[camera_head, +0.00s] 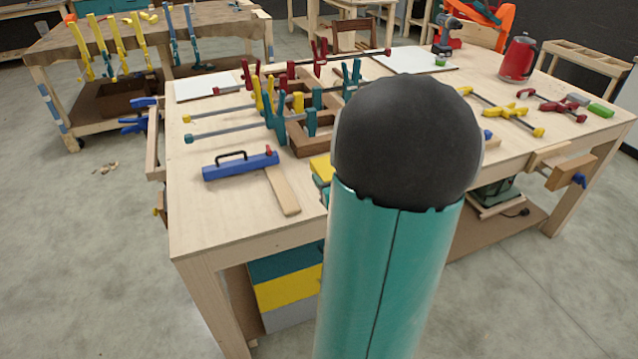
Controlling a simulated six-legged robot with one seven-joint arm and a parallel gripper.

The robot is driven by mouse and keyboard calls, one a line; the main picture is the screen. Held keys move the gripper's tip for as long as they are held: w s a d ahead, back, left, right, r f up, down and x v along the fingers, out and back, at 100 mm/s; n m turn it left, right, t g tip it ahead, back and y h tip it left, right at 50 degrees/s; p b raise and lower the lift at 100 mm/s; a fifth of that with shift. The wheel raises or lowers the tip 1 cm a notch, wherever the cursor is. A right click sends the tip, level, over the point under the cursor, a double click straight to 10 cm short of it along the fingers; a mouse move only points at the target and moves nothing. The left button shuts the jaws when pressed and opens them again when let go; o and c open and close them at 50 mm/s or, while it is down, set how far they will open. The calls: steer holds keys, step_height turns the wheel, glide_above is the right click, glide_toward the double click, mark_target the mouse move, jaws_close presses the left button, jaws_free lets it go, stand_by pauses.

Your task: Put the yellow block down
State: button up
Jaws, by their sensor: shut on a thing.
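A yellow block-like piece (320,167) shows at the left edge of my arm, above the near part of the workbench top. Most of it is hidden behind my arm, and a teal piece shows just under it. I cannot tell whether it rests on the bench or is held. My gripper is not seen; my teal arm link with its black dome end covers the middle of the view. The wooden workbench (220,225) spreads on both sides of my arm.
A blue tool with a black handle (240,165) and a wood strip (282,190) lie left of my arm. Several clamps (275,110) stand behind them. The front left bench top is clear.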

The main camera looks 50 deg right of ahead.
steer(key=w+d+f, duration=0.1)
steer(key=w, duration=0.1)
steer(key=w+d+f, duration=0.1)
steer(key=w+d, duration=0.1)
steer(key=w+d+f, duration=0.1)
steer(key=shift+w+d+f, duration=0.3)
steer(key=shift+w+f, duration=0.05)
steer(key=shift+w, duration=0.05)
steer(key=f, duration=0.1)
steer(key=w+d+f, duration=0.1)
steer(key=w+f, duration=0.1)
steer(key=shift+d+f, duration=0.15)
steer(key=shift+d, duration=0.25)
steer(key=shift+w+d+f, duration=0.2)
steer(key=shift+w+f, duration=0.2)
steer(key=shift+f, duration=0.05)
steer(key=shift+w+d+f, duration=0.15)
steer(key=shift+f, duration=0.75)
steer(key=shift+w+d+f, duration=0.15)
steer(key=shift+f, duration=0.75)
steer(key=shift+f, duration=0.15)
steer(key=o, duration=1.1)
steer(key=shift+f, duration=0.1)
